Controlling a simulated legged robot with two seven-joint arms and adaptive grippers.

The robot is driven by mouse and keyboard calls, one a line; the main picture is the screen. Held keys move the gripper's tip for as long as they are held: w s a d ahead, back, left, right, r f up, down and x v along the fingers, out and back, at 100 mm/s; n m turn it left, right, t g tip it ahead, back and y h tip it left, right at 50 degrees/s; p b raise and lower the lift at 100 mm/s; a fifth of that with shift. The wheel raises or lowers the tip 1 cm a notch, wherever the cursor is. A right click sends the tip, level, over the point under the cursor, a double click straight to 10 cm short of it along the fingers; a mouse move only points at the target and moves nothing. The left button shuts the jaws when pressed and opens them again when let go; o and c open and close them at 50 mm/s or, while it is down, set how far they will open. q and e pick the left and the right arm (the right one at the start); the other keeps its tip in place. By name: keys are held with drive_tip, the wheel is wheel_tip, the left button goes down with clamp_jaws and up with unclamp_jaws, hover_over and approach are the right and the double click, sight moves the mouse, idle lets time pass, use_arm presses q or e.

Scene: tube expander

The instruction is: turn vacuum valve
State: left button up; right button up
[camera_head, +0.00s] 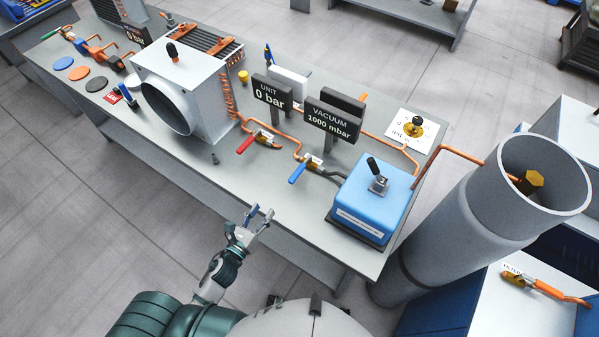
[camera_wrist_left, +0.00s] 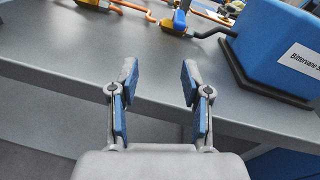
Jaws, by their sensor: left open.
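A valve with a blue lever (camera_head: 298,173) sits on the copper pipe below the "VACUUM 1000 mbar" display (camera_head: 332,123). The same valve, with its blue lever (camera_wrist_left: 180,20), shows at the top of the left wrist view. A second valve with a red lever (camera_head: 246,144) sits to its left, near the "UNIT 0 bar" display (camera_head: 268,93). My left gripper (camera_head: 263,217) is open and empty at the table's front edge, apart from both valves. In the left wrist view, its spread blue-padded fingers (camera_wrist_left: 159,78) have only table behind them. My right gripper is not in view.
A blue box (camera_head: 370,203) with a black switch stands right of the valves; its side also shows in the left wrist view (camera_wrist_left: 275,45). A grey fan unit (camera_head: 185,95) stands left. A large cylinder (camera_head: 470,215) stands beyond the table's right end. The tabletop before the valves is clear.

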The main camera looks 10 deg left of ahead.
use_arm(q)
drive_tip(key=d+r+m+h, duration=0.1)
drive_tip(key=d+m+h, duration=0.1)
drive_tip(key=m, duration=0.2)
drive_tip(key=p, duration=0.2)
approach(296, 173)
drive_tip(key=x, duration=1)
drive_tip(key=shift+w+d+f, duration=0.1)
drive_tip(key=shift+f, duration=0.1)
clamp_jaws()
